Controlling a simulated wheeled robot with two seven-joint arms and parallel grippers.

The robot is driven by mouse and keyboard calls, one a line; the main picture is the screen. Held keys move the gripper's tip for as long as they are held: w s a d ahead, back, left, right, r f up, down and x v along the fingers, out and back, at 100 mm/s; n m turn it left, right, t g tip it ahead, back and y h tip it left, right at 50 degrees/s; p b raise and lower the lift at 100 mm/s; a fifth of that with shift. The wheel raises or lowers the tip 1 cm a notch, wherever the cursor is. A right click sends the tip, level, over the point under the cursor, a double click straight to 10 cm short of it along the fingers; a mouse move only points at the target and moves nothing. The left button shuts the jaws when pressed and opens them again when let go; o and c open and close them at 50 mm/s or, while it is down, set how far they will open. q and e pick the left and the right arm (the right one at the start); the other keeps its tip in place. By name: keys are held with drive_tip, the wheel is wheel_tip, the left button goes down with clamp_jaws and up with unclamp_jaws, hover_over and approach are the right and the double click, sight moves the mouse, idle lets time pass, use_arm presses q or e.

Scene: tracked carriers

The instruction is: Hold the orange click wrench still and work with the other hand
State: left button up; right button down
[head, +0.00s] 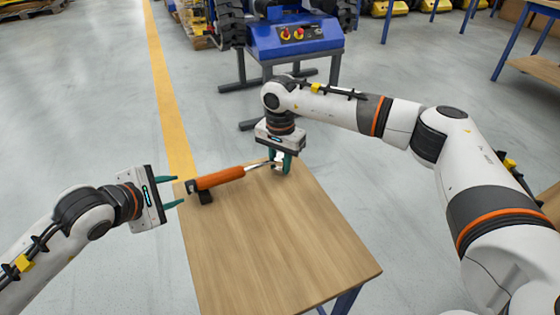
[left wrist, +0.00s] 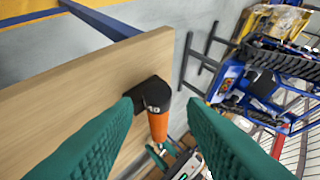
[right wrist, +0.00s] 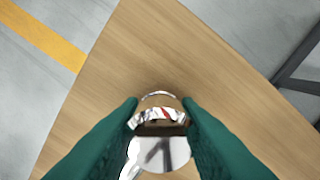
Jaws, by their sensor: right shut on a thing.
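The orange click wrench (head: 220,178) lies over the wooden table, its orange handle at the left and its metal shaft running right. Its handle rests on or in a small black block (head: 206,197). My right gripper (head: 280,164) points down at the shaft's far end, shut on the shiny metal head, which shows between the fingers in the right wrist view (right wrist: 158,150). My left gripper (head: 173,198) is open and empty, just left of the handle end and apart from it. In the left wrist view the orange handle (left wrist: 158,126) shows beyond the spread fingers.
The wooden table (head: 270,240) is otherwise bare, with free room in its front part. A blue machine (head: 295,38) with red buttons stands behind it. A yellow line (head: 165,90) crosses the grey floor at the left.

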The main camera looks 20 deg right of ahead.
idle(0.3)
drive_tip(key=c, duration=1)
unclamp_jaws()
drive_tip(key=shift+r, duration=0.1)
